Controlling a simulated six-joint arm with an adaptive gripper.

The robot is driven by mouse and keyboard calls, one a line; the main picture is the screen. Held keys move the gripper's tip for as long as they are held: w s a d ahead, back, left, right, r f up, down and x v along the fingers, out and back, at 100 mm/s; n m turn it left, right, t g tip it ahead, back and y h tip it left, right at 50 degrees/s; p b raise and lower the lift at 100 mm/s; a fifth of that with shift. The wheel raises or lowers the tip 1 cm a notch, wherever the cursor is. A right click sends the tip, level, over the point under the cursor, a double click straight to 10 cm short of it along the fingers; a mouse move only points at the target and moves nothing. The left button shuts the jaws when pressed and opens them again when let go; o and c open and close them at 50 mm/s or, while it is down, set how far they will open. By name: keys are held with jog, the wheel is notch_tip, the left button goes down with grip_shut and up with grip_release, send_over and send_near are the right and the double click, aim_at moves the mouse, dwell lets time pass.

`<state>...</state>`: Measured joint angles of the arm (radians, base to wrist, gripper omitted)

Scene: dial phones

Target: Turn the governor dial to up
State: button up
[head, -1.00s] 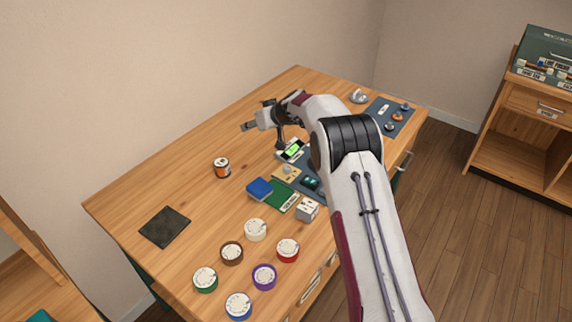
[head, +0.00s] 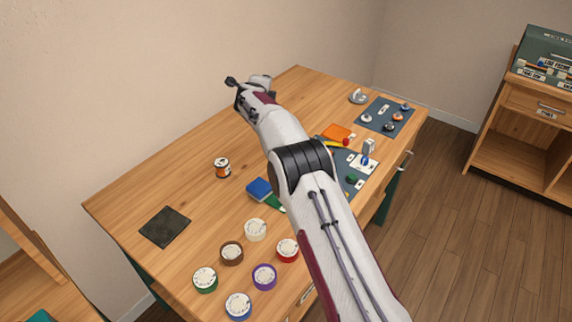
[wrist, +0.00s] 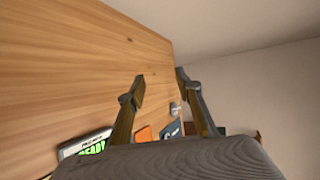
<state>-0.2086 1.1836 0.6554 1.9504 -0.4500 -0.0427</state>
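I cannot tell which part is the governor dial; no label for it can be read. A white plate with a small blue knob (head: 365,160) sits at the right of the table, beside my arm. Part of the dark panel near it is hidden behind my arm. My gripper (head: 236,92) is high over the far left side of the table, away from the knobs. In the wrist view, my gripper (wrist: 160,83) has its two fingers apart with nothing between them. A display with green lit text (wrist: 90,147) shows at the bottom of that view.
Several coloured dial discs (head: 264,276) lie at the front. A blue-grey mat with knobs (head: 376,119) lies at the back right. An orange block (head: 338,131), a blue block (head: 259,188), an orange-and-black can (head: 222,168) and a dark square pad (head: 164,227) also stand out.

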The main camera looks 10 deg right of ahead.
jog(key=s+f+m+g, duration=0.4)
jog(key=s+m+g, duration=0.2)
jog(key=s+m, duration=0.4)
jog(key=s+d+f+m+g+h, duration=0.1)
jog(key=s+f+m+g, duration=0.4)
jog(key=s+m, duration=0.5)
jog(key=shift+s+f+m+g, duration=0.2)
jog(key=shift+s+m+g, duration=0.15)
jog(key=shift+m, duration=3.55)
jog(key=shift+d+f, duration=0.1)
jog(key=shift+f, duration=0.05)
jog(key=shift+x, duration=3.75)
grip_shut()
